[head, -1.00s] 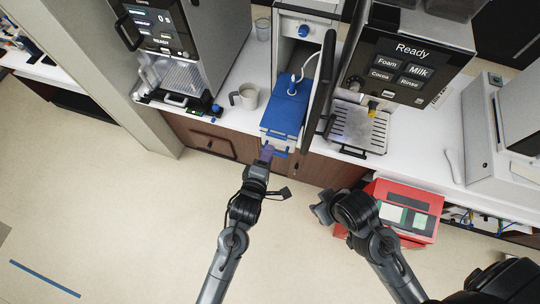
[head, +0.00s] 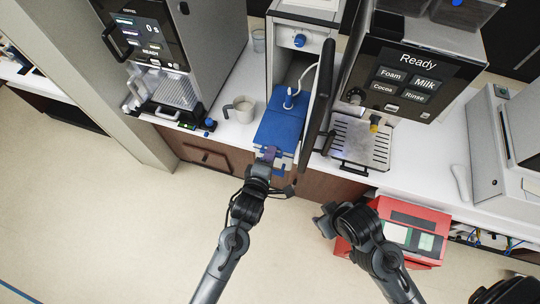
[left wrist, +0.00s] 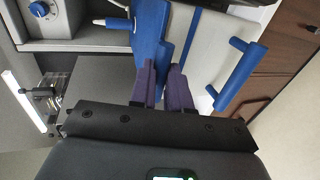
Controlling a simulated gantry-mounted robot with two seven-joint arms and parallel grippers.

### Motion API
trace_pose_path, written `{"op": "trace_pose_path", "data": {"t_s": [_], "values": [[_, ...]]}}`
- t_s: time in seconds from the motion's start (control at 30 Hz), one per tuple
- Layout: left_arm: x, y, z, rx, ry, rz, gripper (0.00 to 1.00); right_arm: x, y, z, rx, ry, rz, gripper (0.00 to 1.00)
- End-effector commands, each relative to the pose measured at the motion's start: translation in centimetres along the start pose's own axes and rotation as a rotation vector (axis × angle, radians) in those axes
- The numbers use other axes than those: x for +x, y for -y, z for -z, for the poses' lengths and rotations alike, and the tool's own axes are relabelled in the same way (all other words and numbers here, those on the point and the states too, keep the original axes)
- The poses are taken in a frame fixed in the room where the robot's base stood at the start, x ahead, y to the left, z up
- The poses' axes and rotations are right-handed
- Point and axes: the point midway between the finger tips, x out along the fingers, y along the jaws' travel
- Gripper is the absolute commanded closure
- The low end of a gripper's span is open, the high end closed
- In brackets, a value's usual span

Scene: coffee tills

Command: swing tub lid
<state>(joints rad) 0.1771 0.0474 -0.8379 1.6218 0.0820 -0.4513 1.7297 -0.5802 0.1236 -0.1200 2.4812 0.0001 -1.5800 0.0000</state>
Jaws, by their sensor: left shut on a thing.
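The tub (head: 288,163) is a pale box with a blue lid (head: 283,122), standing in the open bay of a narrow cabinet between two coffee machines. A white hose runs into a fitting on the lid. My left gripper (head: 268,156) is at the lid's front left edge. In the left wrist view its purple fingers (left wrist: 163,82) are shut on the blue lid's (left wrist: 153,35) edge. The tub's pale wall and blue handle (left wrist: 240,74) show to the right there. My right gripper (head: 326,222) hangs in front of the counter, away from the tub; its jaws are unclear.
The cabinet's open door (head: 317,105) stands close along the tub's right side. A grey mug (head: 241,109) stands to the left. A drip tray (head: 360,141) lies to the right. A red case (head: 415,228) is near my right arm.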

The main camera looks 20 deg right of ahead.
Motion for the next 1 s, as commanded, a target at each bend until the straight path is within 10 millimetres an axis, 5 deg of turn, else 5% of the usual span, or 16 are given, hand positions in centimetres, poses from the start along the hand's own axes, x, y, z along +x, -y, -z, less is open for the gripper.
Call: {"op": "trace_pose_path", "data": {"t_s": [0.6,1.0], "values": [[-0.7,-3.6,0.0,-0.001,-0.001,0.0,1.0,-3.3,0.1,1.1,0.007,0.0,0.006,0.57],[-0.6,-3.8,0.1,0.0,-0.001,0.0,1.0,-3.4,-0.1,1.1,0.0,0.001,0.001,0.57]]}}
